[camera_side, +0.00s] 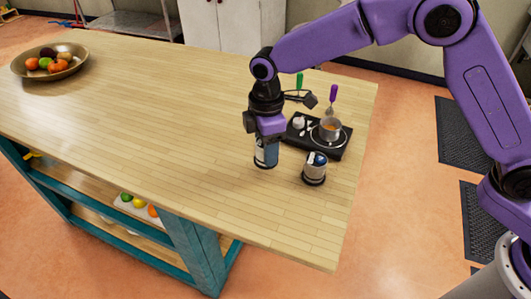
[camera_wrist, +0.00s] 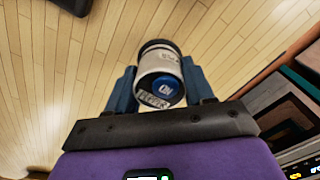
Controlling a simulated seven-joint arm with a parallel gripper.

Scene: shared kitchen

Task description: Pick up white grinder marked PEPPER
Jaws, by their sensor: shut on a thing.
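My gripper (camera_side: 267,138) points down over the wooden counter. In the wrist view its two blue fingers are on either side of a white cylindrical grinder (camera_wrist: 158,62) with a dark rim and a blue round mark. Lettering on its white side looks like PEPPER but is partly blurred. My gripper is shut on this grinder. In the side view the held grinder (camera_side: 265,156) shows blue and white below the fingers, upright, its base at or very near the counter; I cannot tell if it is clear of it. A second white, blue and black container (camera_side: 314,169) stands to its right.
A black hob (camera_side: 331,147) with a small pot (camera_side: 330,128) and a purple-handled utensil (camera_side: 333,94) is just behind. A fruit bowl (camera_side: 22,72) stands at the far left. The counter (camera_side: 150,120) between is clear; its right edge is near.

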